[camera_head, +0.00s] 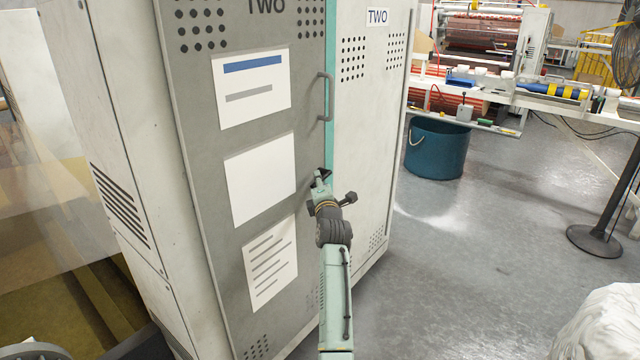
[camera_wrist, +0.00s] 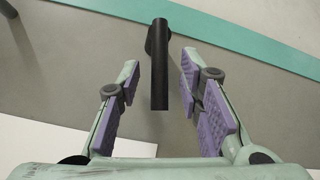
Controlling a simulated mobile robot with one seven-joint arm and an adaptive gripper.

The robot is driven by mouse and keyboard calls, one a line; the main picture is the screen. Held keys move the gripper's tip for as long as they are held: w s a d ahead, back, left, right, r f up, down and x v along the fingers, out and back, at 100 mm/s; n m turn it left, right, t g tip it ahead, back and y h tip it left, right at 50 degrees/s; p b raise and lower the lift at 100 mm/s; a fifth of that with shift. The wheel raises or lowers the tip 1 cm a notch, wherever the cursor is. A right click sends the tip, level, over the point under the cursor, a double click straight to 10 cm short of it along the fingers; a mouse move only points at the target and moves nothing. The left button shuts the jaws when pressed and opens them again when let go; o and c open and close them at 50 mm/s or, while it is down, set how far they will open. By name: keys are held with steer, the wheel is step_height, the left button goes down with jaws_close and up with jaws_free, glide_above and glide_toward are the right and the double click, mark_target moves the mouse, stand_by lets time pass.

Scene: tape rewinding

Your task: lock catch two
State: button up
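A tall grey cabinet door marked TWO (camera_head: 262,130) stands in front of me. It looks closed, with a thin teal strip along its right edge. The catch (camera_wrist: 159,70), a black lever, shows in the wrist view between my gripper's fingers. It points down toward the palm. In the head view my gripper (camera_head: 321,178) is at the door's right edge, below the grey handle, and hides most of the catch. In the wrist view my gripper (camera_wrist: 164,85) is open, with purple pads on both sides of the lever and a gap on each side.
A grey bar handle (camera_head: 326,97) sits above my gripper. A white cabinet panel (camera_head: 365,130) also labelled TWO is to the right. A blue bin (camera_head: 437,148), a workbench and a dark post stand at right. The floor between is clear.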

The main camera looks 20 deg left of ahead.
jaws_close()
stand_by(0.4)
stand_by(0.4)
